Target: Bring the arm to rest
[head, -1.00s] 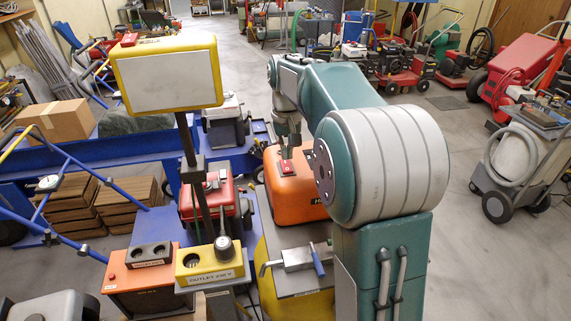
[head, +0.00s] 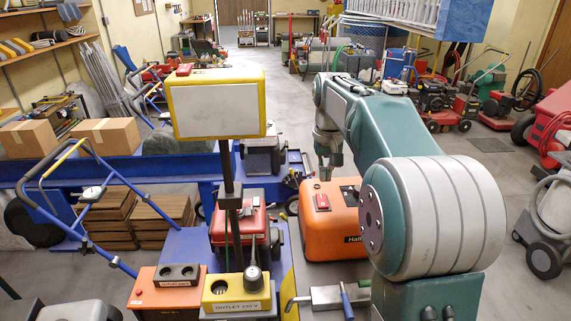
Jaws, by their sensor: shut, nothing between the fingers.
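My arm stands at the right of the head view and reaches away toward the middle. My gripper (head: 326,168) hangs pointing down at its far end, small in the picture. It is shut and holds nothing. It appears just above the back of the orange unit (head: 340,243), near a small red switch (head: 322,201) on the unit's top. The fingertips look apart from the switch, though their exact height is hard to judge.
A yellow-framed panel (head: 218,104) on a post stands left of my arm. Below it are a yellow outlet box (head: 237,293), an orange box (head: 167,289) and a red machine (head: 243,224). Blue handlebars (head: 80,208) are at left.

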